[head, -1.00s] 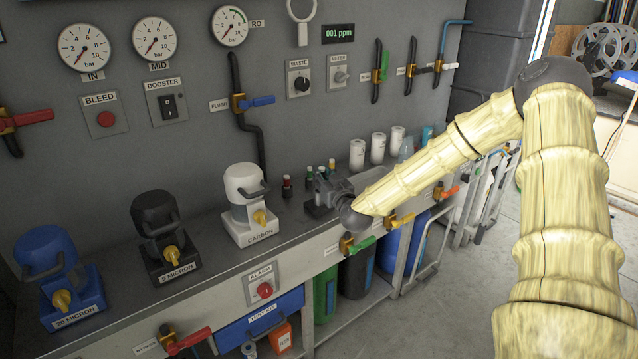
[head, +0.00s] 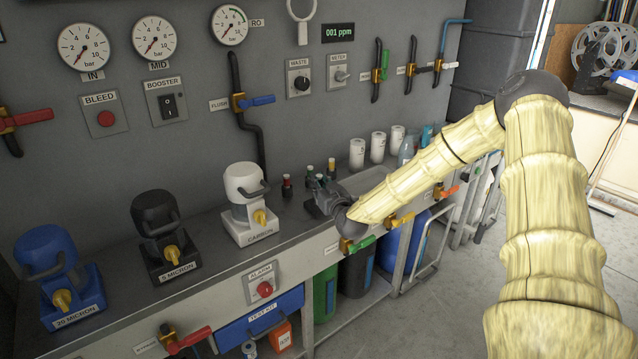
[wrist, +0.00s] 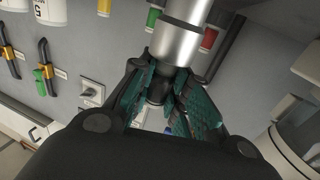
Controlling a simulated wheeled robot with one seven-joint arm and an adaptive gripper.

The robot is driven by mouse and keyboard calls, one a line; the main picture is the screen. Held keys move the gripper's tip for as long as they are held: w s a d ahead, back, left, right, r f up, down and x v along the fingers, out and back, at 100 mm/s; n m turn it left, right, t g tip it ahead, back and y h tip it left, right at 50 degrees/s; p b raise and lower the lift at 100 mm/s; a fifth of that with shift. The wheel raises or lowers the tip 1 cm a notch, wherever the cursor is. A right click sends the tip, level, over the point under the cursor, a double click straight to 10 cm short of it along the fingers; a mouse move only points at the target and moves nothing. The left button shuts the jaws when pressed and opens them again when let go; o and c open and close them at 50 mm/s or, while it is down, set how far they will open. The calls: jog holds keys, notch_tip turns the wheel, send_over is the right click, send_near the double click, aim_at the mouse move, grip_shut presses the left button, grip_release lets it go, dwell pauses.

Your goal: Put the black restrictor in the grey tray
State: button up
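In the wrist view a small black cylindrical piece (wrist: 158,88), perhaps the black restrictor, is between the teal-padded fingers of my gripper (wrist: 165,78). It meets a large silver cylinder (wrist: 183,38). I cannot tell whether the two are one piece. The fingers are close on both sides of the black part, but whether they grip it is unclear. In the head view my gripper (head: 322,188) is low over the bench, and its fingers hide what is between them. A light grey surface (head: 365,180), probably the grey tray, shows just right of it, partly behind my arm.
White cartridges (head: 357,154) stand further right. The carbon filter housing (head: 244,190) stands to the left. The wall behind carries valves, switches and gauges. Bare bench shows between the filter housings.

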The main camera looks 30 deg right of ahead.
jog(key=o, duration=0.5)
jog(key=shift+c, duration=0.2)
